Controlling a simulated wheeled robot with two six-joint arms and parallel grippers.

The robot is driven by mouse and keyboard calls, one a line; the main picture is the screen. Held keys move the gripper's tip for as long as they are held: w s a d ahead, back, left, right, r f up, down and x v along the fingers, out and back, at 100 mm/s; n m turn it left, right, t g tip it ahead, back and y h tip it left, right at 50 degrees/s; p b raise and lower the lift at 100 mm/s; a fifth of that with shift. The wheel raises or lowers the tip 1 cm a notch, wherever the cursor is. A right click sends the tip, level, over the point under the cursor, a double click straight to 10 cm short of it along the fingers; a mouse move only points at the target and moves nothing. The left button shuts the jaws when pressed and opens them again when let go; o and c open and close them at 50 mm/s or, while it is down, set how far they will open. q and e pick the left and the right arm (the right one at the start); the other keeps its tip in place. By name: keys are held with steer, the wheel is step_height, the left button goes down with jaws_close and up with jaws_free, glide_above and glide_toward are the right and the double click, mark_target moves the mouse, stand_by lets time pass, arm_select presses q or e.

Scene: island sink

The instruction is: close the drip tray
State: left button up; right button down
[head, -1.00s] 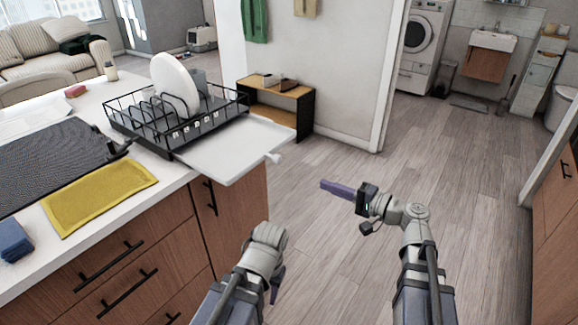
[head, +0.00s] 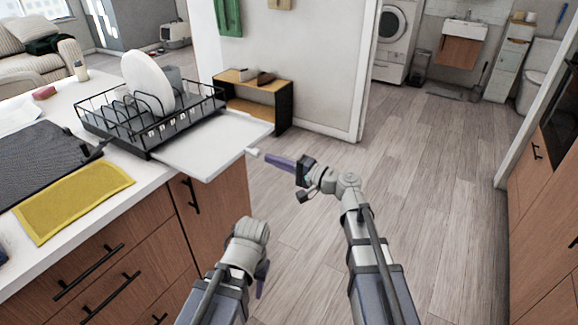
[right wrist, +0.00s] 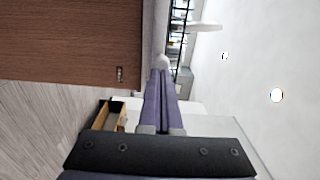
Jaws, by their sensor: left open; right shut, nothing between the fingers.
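The white drip tray (head: 212,148) is pulled out from under the black dish rack (head: 150,112) and juts past the counter's end. Its small knob (head: 252,153) is on the outer edge. My right gripper (head: 268,158) is shut and empty, its fingertips at or very near the knob. In the right wrist view the shut fingers (right wrist: 161,72) point at the pale knob (right wrist: 162,61); I cannot tell whether they touch. My left gripper (head: 262,278) hangs low in front of the cabinets, apart from the tray, with its fingers mostly hidden.
A white plate (head: 148,80) stands in the rack. A yellow mat (head: 75,200) lies on the white counter. A low wooden shelf (head: 255,97) stands by the wall behind the tray. The floor to the right is clear.

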mark_target(204, 133)
steer(key=shift+x, duration=1.05)
steer(key=x, duration=2.4)
steer(key=shift+w+a, duration=0.15)
arm_select(q)
steer(key=shift+d, duration=0.1)
arm_select(e)
steer(key=shift+w+a, duration=0.2)
arm_select(q)
steer(key=shift+d, duration=0.4)
arm_select(e)
steer(key=v, duration=1.5)
steer(key=shift+a, duration=0.1)
